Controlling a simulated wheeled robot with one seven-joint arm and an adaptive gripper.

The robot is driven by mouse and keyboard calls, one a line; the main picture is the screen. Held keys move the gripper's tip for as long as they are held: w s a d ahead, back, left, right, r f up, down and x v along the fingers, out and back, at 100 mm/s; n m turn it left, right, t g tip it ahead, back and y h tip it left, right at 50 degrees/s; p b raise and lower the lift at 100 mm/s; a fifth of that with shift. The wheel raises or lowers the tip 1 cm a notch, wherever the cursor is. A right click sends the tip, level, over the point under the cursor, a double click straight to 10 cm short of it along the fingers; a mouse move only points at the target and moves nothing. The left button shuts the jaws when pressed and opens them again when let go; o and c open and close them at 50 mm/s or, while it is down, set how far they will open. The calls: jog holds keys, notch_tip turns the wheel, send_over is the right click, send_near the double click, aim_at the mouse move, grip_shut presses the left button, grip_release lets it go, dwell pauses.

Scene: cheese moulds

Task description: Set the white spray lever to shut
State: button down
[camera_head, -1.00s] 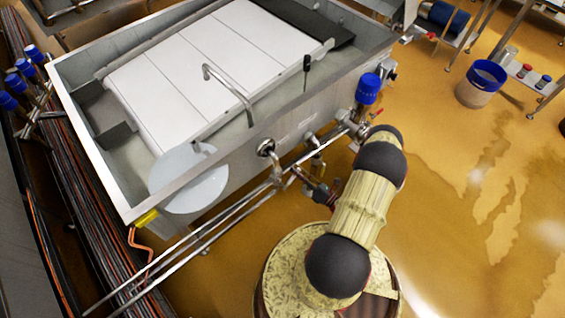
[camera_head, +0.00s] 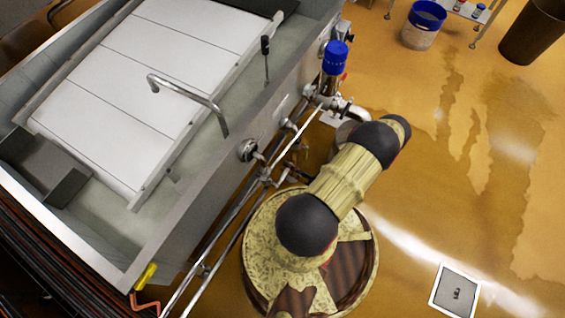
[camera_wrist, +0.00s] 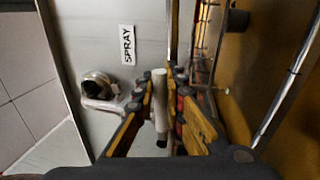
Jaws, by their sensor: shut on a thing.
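The white lever (camera_wrist: 160,115) shows in the wrist view as a pale rod between the fingers of my gripper (camera_wrist: 165,90). The gripper is shut on it, with a dark and orange finger on each side. A label reading SPRAY (camera_wrist: 128,45) is on the grey panel above and to the left of the lever. The fingers hide part of the lever, and its pivot is not clear.
A steel vat (camera_head: 205,215) with white panels (camera_head: 150,75) fills the left. Pipes and valves (camera_head: 265,172) run along its side, with a blue-topped fitting (camera_head: 335,58). A round metal fitting (camera_wrist: 97,88) is left of the lever. The wet floor at right is mostly open.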

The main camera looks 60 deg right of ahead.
jog(key=shift+d+f+m, duration=0.1)
jog(key=shift+f+m, duration=0.35)
jog(key=shift+m, duration=0.25)
jog(key=c, duration=1.8)
grip_release()
jog(key=shift+c, duration=0.2)
jog(key=shift+s, duration=0.1)
jog(key=s+f, duration=0.2)
jog(key=s, duration=0.9)
jog(key=shift+s+d+f, duration=0.15)
jog(key=shift+s+f, duration=0.05)
jog(key=shift+s, duration=0.15)
